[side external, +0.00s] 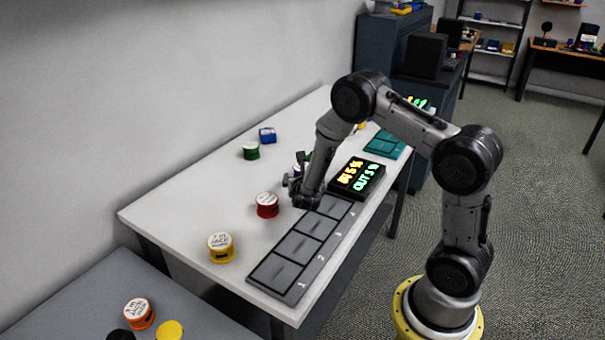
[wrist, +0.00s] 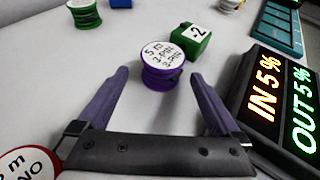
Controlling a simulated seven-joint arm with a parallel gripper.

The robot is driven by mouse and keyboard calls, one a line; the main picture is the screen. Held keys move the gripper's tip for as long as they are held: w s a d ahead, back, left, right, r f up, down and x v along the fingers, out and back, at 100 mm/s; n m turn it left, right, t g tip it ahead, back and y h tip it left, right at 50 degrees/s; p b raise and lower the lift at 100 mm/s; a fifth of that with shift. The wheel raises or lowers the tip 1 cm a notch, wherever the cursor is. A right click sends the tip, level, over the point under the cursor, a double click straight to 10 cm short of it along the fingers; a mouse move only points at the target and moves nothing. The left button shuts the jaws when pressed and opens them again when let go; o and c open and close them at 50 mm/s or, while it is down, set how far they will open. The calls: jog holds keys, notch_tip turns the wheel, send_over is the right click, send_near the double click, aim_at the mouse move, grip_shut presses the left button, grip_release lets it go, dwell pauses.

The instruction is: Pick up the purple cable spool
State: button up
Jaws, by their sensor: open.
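The purple cable spool (wrist: 160,80) stands upright on the white table, with a white top label reading "5 m 3-PIN". In the wrist view it appears between the tips of my open gripper (wrist: 157,76), with a gap on each side. I cannot tell how far the tips are above the table. In the side view my gripper (side external: 302,192) points down over the table, and the spool (side external: 296,171) shows just behind it, partly hidden by the arm. Nothing is held.
A green block (wrist: 190,41) labelled "2" stands close behind the spool. A red spool (side external: 267,205) is at the near left. A lit display box (side external: 357,179) stands to the right, beside a numbered grey tray (side external: 305,247). A green spool (side external: 251,151) and blue block (side external: 267,135) are farther back.

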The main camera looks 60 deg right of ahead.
jog(key=x, duration=0.3)
jog(key=shift+d+f, duration=0.1)
jog(key=shift+d, duration=0.1)
jog(key=c, duration=1.4)
